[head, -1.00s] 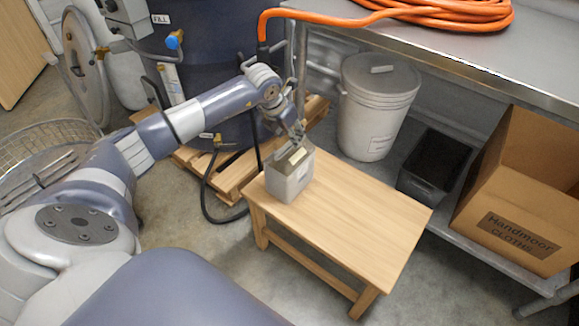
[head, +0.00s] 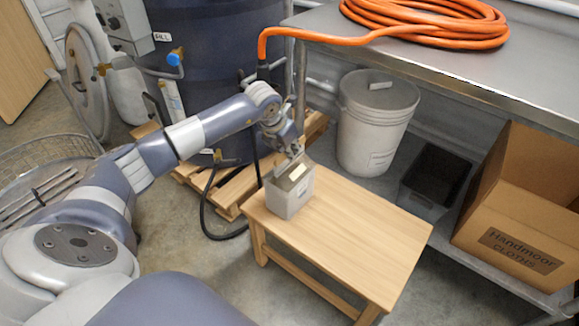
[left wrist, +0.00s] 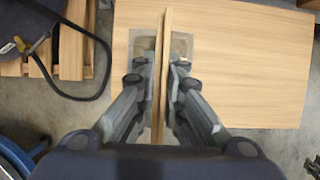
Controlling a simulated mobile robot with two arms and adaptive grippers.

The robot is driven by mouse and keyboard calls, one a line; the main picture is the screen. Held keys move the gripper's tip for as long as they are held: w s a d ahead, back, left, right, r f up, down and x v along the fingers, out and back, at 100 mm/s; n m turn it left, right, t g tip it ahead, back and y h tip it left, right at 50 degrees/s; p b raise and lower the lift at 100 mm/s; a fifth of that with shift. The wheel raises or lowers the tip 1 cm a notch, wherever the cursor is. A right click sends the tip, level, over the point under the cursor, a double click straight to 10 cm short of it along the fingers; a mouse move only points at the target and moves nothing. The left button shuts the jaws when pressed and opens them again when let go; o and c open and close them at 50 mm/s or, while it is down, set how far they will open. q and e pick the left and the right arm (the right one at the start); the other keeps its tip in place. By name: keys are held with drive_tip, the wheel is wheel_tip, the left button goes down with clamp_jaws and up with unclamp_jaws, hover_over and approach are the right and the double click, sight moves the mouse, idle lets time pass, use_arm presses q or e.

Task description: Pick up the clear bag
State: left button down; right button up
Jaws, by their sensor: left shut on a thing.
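The clear bag (head: 291,197) is a greyish, see-through, box-shaped pouch with a pale label near its top. It stands upright at the left end of the small wooden table (head: 360,230). My left gripper (head: 292,160) comes down on it from above and is shut on its top edge. In the left wrist view my left gripper (left wrist: 164,90) has its fingers pressed on both sides of a thin tan upright strip, with the bag's grey body (left wrist: 145,44) showing on either side below. The fingers hide part of the bag. My right gripper is not in view.
A white lidded bucket (head: 376,125), a dark bin (head: 436,175) and an open cardboard box (head: 520,245) stand behind and right of the table. A steel bench (head: 460,65) with an orange hose (head: 425,25) is above them. The table's right part is bare.

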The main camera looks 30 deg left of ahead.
use_arm(q)
drive_tip(key=shift+w+r, duration=0.1)
drive_tip(key=shift+r, duration=0.2)
